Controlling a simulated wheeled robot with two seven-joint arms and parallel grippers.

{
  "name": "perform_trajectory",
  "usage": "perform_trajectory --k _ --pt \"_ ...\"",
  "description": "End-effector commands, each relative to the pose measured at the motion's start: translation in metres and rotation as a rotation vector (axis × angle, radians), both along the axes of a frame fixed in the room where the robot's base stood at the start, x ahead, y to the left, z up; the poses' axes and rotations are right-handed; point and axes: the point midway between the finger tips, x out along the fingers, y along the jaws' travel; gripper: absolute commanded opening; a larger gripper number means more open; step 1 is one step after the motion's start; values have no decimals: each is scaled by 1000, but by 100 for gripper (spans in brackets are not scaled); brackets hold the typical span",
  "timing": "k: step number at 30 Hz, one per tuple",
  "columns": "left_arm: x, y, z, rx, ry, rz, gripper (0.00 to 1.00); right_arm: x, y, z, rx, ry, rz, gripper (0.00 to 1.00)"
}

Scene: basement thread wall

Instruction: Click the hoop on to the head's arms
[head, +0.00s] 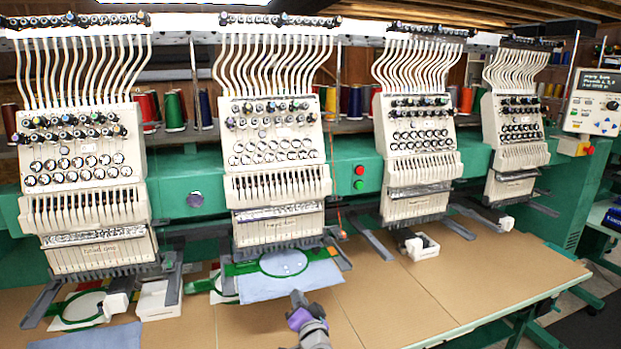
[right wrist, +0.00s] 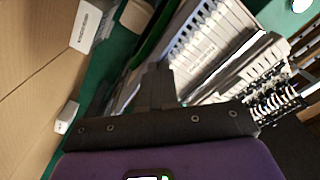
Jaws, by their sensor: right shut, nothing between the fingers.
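A green hoop (head: 285,262) with light blue cloth (head: 291,283) stretched in it lies under the second embroidery head (head: 277,190) from the left. The hoop sits between that head's grey arms (head: 338,256); whether it is clicked on to them I cannot tell. My right gripper (head: 297,298) is in front of the cloth's near edge, apart from the hoop, shut and empty. In the right wrist view its dark fingers (right wrist: 155,85) are together and point towards a machine head. My left gripper is not in view.
Another green hoop (head: 84,306) lies by the leftmost head, near a white block (head: 158,300) and a loose blue cloth (head: 95,338). A white box (head: 422,246) stands under the third head. The brown table (head: 440,290) is clear to the right.

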Motion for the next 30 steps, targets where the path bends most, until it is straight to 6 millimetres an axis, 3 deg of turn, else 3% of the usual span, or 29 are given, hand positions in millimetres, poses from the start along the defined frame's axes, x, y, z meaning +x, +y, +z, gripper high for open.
perform_trajectory --k 19,30 --pt "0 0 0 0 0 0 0 31 10 0 1 1 -1 0" --pt "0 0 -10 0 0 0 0 5 1 -1 -3 -2 1 0"
